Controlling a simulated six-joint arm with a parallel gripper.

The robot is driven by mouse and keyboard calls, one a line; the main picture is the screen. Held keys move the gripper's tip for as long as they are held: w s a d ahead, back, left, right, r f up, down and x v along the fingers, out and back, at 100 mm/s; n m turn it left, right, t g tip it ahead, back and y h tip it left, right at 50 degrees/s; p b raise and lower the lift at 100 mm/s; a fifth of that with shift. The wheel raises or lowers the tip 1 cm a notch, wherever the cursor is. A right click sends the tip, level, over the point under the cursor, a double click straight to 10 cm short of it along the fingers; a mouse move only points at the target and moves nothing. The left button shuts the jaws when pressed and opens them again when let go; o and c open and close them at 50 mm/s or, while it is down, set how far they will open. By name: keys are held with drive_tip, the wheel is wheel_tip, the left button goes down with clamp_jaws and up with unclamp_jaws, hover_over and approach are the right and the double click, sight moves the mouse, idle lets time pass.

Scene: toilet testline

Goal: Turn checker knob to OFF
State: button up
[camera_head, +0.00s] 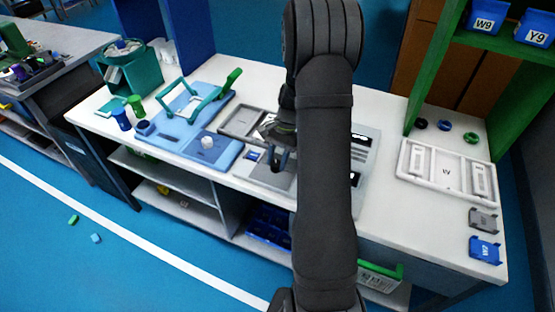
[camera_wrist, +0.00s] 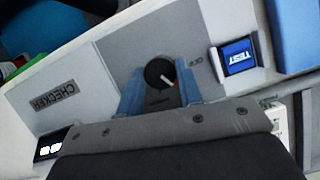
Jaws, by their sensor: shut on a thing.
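The checker knob (camera_wrist: 158,72) is a round black knob on a grey panel in the wrist view. A pale pointer line on it runs towards the lower right of that view. Small lettering beside it is too small to read surely. My gripper (camera_wrist: 160,88) has its two blue fingers on either side of the knob and is shut on it. In the head view my gripper (camera_head: 280,157) is down at the checker panel (camera_head: 268,178), and the knob cannot be made out there. The CHECKER label (camera_wrist: 55,97) appears upside down.
A blue TEST button (camera_wrist: 238,55) sits right of the knob in the wrist view, and a small dark display (camera_wrist: 50,145) at the lower left. A blue fixture (camera_head: 185,118) with a teal handle stands left on the white bench. A white tray (camera_head: 408,160) lies right.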

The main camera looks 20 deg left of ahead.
drive_tip(key=n+h, duration=0.1)
drive_tip(key=n, duration=0.1)
drive_tip(key=n+h, duration=0.1)
drive_tip(key=n, duration=0.2)
drive_tip(key=shift+a+n, duration=0.2)
drive_tip(key=shift+n, duration=0.1)
drive_tip(key=n+h, duration=0.1)
drive_tip(key=n, duration=0.1)
drive_tip(key=n+t, duration=0.1)
drive_tip(key=n, duration=0.2)
drive_tip(key=shift+s+h, duration=0.1)
drive_tip(key=shift+h, duration=0.3)
drive_tip(key=o, duration=1)
drive_tip(key=v, duration=1.7)
drive_tip(key=shift+s+a+r, duration=0.15)
drive_tip(key=shift+r, duration=0.05)
